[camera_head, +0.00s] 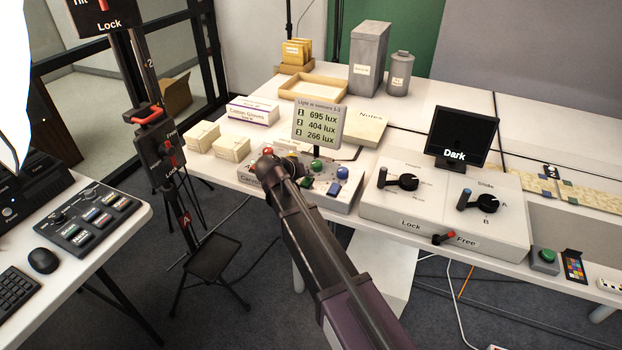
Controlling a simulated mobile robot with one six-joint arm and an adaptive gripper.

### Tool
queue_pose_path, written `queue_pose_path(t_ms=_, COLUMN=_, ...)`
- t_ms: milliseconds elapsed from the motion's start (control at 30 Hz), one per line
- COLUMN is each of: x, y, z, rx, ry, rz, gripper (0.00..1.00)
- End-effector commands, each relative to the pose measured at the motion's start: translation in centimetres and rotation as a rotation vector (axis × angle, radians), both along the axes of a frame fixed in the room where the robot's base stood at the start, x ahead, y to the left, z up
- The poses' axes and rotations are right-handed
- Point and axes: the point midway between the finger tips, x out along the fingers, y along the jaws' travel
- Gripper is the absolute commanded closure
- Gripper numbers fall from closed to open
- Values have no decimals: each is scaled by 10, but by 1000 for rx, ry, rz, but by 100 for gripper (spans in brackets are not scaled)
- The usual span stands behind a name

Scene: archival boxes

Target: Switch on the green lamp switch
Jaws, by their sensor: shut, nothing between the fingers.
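A control box (342,203) with red, green and blue controls stands near the table's front edge. Its round green knob (317,166) shows just right of my arm, with a smaller green switch (306,182) below it. A blue knob (343,172) and a blue switch (334,188) are to the right. My gripper (272,160) is over the left part of this box, shut and empty. My arm hides that part, including most of the red control. I cannot tell whether the gripper touches the box or which way the green switch is set.
A lux display (318,125) reads 695, 404 and 266. A black screen (459,137) reads "Dark". A white lever box (440,212) stands close on the right, and a separate green push button (547,255) is farther right. Small cartons (231,148) stand left of the control box.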

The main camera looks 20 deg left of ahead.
Motion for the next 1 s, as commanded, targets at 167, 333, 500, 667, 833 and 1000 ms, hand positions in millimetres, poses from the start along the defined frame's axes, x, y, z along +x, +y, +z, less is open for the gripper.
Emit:
queue_pose_path(t_ms=167, x=0, y=0, z=-2, rx=0, ry=1, rz=-1, gripper=100)
queue_pose_path(t_ms=333, x=0, y=0, z=-2, rx=0, ry=1, rz=-1, gripper=100)
queue_pose_path(t_ms=500, x=0, y=0, z=-2, rx=0, ry=1, rz=-1, gripper=100)
queue_pose_path(t_ms=667, x=0, y=0, z=0, rx=0, ry=1, rz=-1, gripper=100)
queue_pose_path(t_ms=833, x=-1, y=0, z=7, rx=0, ry=1, rz=-1, gripper=100)
queue_pose_path(t_ms=1000, x=-2, y=0, z=12, rx=0, ry=1, rz=-1, gripper=100)
